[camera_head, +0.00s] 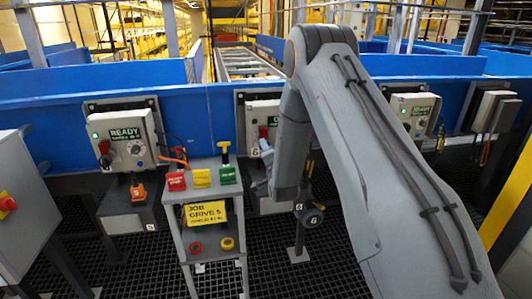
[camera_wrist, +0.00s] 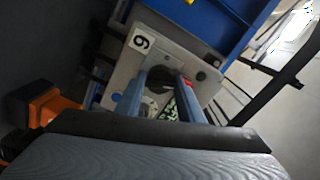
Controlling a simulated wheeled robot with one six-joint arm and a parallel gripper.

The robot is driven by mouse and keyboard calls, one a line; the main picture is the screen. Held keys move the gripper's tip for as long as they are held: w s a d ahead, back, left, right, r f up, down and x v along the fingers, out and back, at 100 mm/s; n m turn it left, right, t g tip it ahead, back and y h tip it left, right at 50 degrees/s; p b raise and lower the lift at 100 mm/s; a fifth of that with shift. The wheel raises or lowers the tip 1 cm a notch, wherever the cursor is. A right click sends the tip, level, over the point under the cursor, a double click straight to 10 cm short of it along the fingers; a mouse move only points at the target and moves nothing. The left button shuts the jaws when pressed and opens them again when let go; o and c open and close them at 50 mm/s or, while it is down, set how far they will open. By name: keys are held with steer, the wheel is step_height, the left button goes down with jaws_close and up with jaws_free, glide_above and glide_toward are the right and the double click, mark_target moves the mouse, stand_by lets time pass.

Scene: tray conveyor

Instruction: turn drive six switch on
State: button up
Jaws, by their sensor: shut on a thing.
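The drive six box (camera_head: 246,122) is the grey panel mounted on the blue conveyor side in the middle of the head view, partly hidden by my arm. In the wrist view the box (camera_wrist: 190,52) is close and tilted, with its number label (camera_wrist: 142,42) appearing upside down. A dark round switch (camera_wrist: 161,76) on its face lies between the two blue fingers. My gripper (camera_wrist: 165,82) is shut on this switch, one finger on each side. The switch's exact pointer position is hidden. In the head view my gripper (camera_head: 265,165) is in front of the box's lower part.
A drive box reading READY (camera_head: 128,136) is at left, and another box with a green display (camera_head: 414,112) is at right. A grey stand (camera_head: 206,190) with coloured tags and a yellow job sign stands just left of my gripper. An orange part (camera_wrist: 45,104) shows at left in the wrist view.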

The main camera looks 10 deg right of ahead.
steer(key=m+b, duration=0.1)
steer(key=m, duration=0.3)
stand_by(0.6)
steer(key=o, duration=1.1)
steer(key=shift+c, duration=0.2)
steer(key=s, duration=0.8)
steer(key=shift+b, duration=0.4)
